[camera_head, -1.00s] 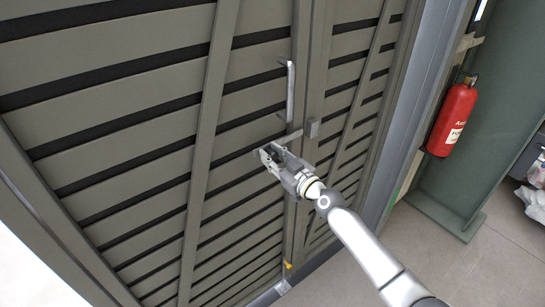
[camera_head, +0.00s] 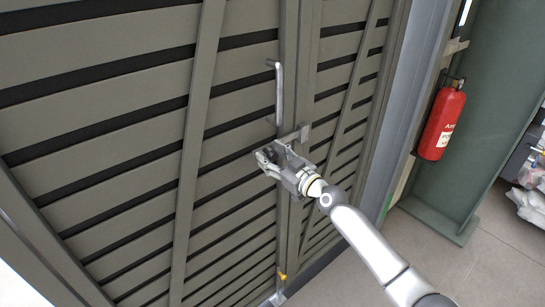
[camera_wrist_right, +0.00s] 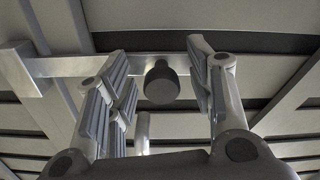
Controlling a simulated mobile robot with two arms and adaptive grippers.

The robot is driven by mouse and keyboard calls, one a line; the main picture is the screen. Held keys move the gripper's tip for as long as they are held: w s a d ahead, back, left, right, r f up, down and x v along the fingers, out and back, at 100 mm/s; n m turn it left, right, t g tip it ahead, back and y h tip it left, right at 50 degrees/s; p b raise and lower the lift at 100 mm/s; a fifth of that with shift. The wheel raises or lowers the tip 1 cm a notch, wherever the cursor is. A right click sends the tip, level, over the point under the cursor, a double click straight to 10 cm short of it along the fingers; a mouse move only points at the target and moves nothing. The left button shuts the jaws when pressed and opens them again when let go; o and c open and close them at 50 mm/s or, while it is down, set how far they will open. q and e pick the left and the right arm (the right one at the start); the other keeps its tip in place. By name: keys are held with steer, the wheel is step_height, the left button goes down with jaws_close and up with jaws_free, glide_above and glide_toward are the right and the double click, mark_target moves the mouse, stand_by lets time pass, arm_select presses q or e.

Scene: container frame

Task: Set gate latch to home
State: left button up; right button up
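The gate latch is a flat metal bar (camera_head: 291,135) lying across the slatted grey gate, with a bracket (camera_head: 305,132) at its right end in the head view. In the right wrist view the bar (camera_wrist_right: 125,66) crosses the top, with a square bracket (camera_wrist_right: 22,72) at left and a dark round knob (camera_wrist_right: 161,86) on it. My right gripper (camera_head: 265,157) is just below the bar. In the right wrist view its open fingers (camera_wrist_right: 160,75) stand on either side of the knob, with gaps visible. My left gripper is not in view.
A vertical metal handle (camera_head: 278,90) stands out from the gate above the latch. A yellow-tipped fitting (camera_head: 282,276) is low on the gate. A red fire extinguisher (camera_head: 441,122) hangs on the green post (camera_head: 480,90) at right. Floor at lower right is clear.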

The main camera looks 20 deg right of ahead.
steer(key=v, duration=1.2)
stand_by(0.5)
steer(key=s+d+f+m+g+h, duration=0.1)
steer(key=s+d+f+g+h, duration=0.1)
steer(key=f, duration=0.9)
steer(key=s+d+f+m+g+h, duration=0.1)
steer(key=d+f+m+g+h, duration=0.15)
steer(key=f, duration=0.95)
steer(key=s+f+g+h, duration=0.1)
steer(key=s+f, duration=0.4)
steer(key=f, duration=0.3)
steer(key=s+f+g, duration=0.2)
steer(key=s+f, duration=0.3)
steer(key=f, duration=0.3)
steer(key=s+a+f+g, duration=0.2)
steer(key=s+f+g, duration=0.2)
steer(key=s+f, duration=0.95)
steer(key=s+a+f+g, duration=0.2)
steer(key=s+a+f, duration=0.1)
steer(key=s, duration=0.9)
steer(key=s+a+f+g, duration=0.2)
steer(key=s+f, duration=0.3)
steer(key=s, duration=0.7)
steer(key=shift+a+h, duration=0.35)
steer(key=shift+a, duration=0.3)
